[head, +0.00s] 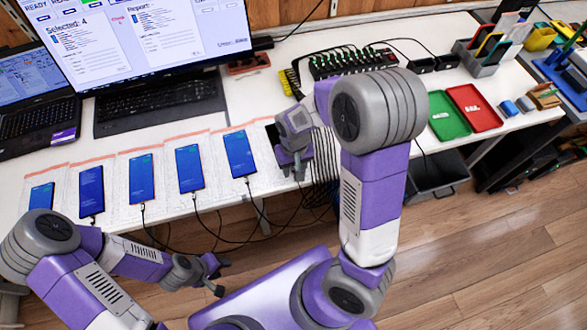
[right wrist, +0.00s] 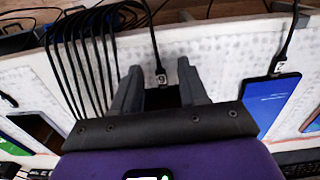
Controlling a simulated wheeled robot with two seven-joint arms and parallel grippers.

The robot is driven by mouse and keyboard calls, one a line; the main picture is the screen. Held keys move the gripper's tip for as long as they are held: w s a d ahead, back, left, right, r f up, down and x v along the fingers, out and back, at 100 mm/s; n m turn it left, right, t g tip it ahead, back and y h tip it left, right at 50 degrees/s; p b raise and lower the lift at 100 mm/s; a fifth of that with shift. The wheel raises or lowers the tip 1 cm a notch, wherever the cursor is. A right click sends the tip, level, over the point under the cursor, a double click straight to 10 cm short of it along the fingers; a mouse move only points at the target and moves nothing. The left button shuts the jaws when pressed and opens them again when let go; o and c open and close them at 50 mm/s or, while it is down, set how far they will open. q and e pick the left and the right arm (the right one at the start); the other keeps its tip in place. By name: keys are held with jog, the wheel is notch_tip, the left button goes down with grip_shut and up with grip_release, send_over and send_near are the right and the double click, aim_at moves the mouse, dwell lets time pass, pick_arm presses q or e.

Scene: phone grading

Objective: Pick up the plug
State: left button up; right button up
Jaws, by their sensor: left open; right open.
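A black charging plug (right wrist: 161,77) with a small white number label lies between the fingers of my right gripper (right wrist: 158,82) in the right wrist view. The fingers stand on either side of it, apart and not closed on it. A dark phone (right wrist: 162,98) shows between the fingers just below the plug, mostly hidden by the gripper. In the head view my right gripper (head: 294,172) is low over the table's front edge, and the plug there is hidden or too small to tell. My left gripper (head: 221,278) is open and empty in front of the table.
Several phones with blue screens, such as this phone (head: 239,153), lie in a row with cables at their near ends. A neighbouring labelled plug (right wrist: 277,70) sits at one phone. Several black cables (right wrist: 85,60) hang nearby. Green (head: 448,118) and red trays (head: 474,108) lie to the right.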

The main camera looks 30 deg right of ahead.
jog(key=shift+f, duration=0.15)
grip_shut()
dwell(0.5)
notch_tip(320, 180, up, 11)
jog(key=p, duration=0.4)
jog(key=shift+f+p, duration=0.2)
jog(key=shift+p, duration=0.1)
